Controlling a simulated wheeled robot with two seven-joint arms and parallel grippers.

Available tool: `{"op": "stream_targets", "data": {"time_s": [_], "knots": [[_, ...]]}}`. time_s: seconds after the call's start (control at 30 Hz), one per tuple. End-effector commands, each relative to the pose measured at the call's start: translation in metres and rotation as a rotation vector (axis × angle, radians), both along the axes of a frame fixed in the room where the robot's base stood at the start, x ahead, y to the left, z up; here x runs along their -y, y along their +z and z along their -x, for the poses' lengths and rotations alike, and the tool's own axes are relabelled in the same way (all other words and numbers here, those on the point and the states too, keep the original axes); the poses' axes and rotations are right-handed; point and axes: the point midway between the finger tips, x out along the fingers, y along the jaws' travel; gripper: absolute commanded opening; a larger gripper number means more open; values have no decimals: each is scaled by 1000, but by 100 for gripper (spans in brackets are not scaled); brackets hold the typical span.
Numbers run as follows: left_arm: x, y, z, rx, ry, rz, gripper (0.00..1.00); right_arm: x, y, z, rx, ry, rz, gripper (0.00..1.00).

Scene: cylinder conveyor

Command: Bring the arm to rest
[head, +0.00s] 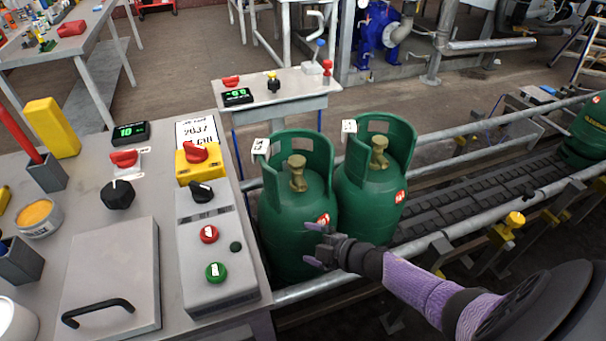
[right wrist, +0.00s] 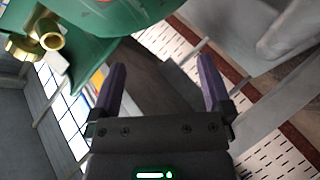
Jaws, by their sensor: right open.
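My right arm comes in from the lower right in the head view, and its gripper (head: 322,247) is in front of two green gas cylinders. The left cylinder (head: 290,225) and the right cylinder (head: 368,205) stand upright side by side, each with a collar, a brass valve and a white tag. In the right wrist view the gripper (right wrist: 163,92) has its two purple fingers wide apart with nothing between them. A green cylinder (right wrist: 110,30) with a brass valve shows at the upper left there. I cannot tell whether the gripper touches a cylinder. My left gripper is not in view.
A grey bench (head: 90,220) with a control box (head: 212,245), red and green buttons and knobs fills the left. Conveyor rails (head: 470,215) run to the right, where another green cylinder (head: 588,132) stands. A small table (head: 280,95) stands behind the cylinders.

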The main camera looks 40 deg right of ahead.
Motion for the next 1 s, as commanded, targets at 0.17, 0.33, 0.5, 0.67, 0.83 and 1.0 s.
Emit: {"op": "stream_targets", "data": {"time_s": [0.17,0.33,0.5,0.67,0.83,1.0], "knots": [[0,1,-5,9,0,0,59,1,-9,7,-30,-34,-14,100],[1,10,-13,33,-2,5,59,4,-95,108,-367,-385,-125,100],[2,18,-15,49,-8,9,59,-17,-162,270,-813,-761,-181,100],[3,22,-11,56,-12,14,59,-44,-174,378,-1094,-963,-184,100],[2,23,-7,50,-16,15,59,-55,-174,415,-1194,-1029,-179,100],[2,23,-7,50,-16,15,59,-55,-174,415,-1194,-1029,-179,100]]}}
